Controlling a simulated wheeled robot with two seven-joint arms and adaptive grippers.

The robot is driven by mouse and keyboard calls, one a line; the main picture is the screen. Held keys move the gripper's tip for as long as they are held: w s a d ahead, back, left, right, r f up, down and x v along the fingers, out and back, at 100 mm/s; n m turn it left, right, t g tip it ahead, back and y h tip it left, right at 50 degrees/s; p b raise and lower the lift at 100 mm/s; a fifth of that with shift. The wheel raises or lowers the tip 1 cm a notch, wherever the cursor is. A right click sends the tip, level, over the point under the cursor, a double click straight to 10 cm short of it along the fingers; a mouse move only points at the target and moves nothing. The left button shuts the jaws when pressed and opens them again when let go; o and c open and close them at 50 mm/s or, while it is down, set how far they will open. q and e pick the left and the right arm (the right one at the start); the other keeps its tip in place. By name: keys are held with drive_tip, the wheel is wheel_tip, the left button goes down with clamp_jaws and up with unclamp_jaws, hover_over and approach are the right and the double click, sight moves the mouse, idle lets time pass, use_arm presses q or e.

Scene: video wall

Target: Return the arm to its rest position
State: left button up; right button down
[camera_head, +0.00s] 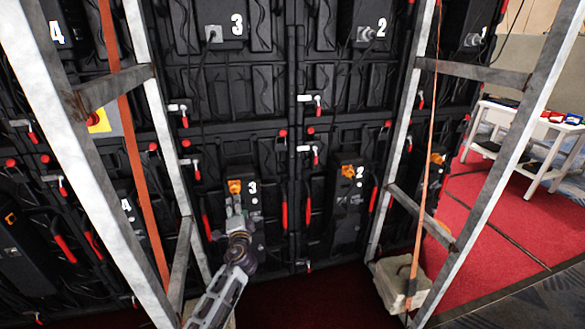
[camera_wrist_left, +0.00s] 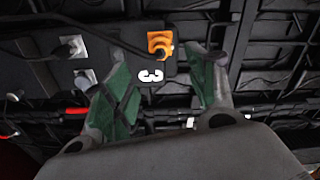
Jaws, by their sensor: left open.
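My left arm reaches up from the bottom of the head view, and its gripper (camera_head: 235,203) is in front of the lower box marked 3 (camera_head: 247,197). In the left wrist view the two green-padded fingers of the gripper (camera_wrist_left: 165,85) are apart, with nothing seen between them. An orange connector (camera_wrist_left: 160,42) with a dark cable sits on the box beyond the fingertips, above the upside-down number 3. The same orange connector (camera_head: 235,186) shows just above the gripper in the head view. I cannot tell whether the fingers touch anything. My right gripper is not in view.
Metal frame posts (camera_head: 165,130) stand left and right of the gripper, with crossbars and orange straps. Another orange connector (camera_head: 348,171) is on the box marked 2. A weight bag (camera_head: 395,285) lies at a post's foot. A white table (camera_head: 530,130) stands at right on red carpet.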

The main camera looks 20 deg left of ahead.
use_arm(q)
drive_tip(key=shift+a, duration=0.1)
drive_tip(key=s+d+f+n+g+h, duration=0.2)
drive_tip(key=s+d+f+g, duration=0.15)
drive_tip(key=f, duration=0.45)
drive_tip(key=s+d+f+n+g+h, duration=0.2)
drive_tip(key=s+d+f+h, duration=0.1)
drive_tip(key=d+f, duration=0.3)
drive_tip(key=s+d+f+n+g+h, duration=0.2)
drive_tip(key=s+d+f+g, duration=0.1)
drive_tip(key=f, duration=0.6)
drive_tip(key=s+d+f+g+h, duration=0.1)
drive_tip(key=s+d+f, duration=0.1)
drive_tip(key=s+f, duration=0.3)
drive_tip(key=s+d+f+g+h+p, duration=0.1)
drive_tip(key=s+f, duration=0.4)
drive_tip(key=s, duration=0.7)
drive_tip(key=s+d+f+g, duration=0.3)
drive_tip(key=s+d+f, duration=0.2)
drive_tip(key=s, duration=0.4)
drive_tip(key=shift+s+f+h, duration=0.3)
drive_tip(key=shift+f+h, duration=0.1)
drive_tip(key=shift+f, duration=0.15)
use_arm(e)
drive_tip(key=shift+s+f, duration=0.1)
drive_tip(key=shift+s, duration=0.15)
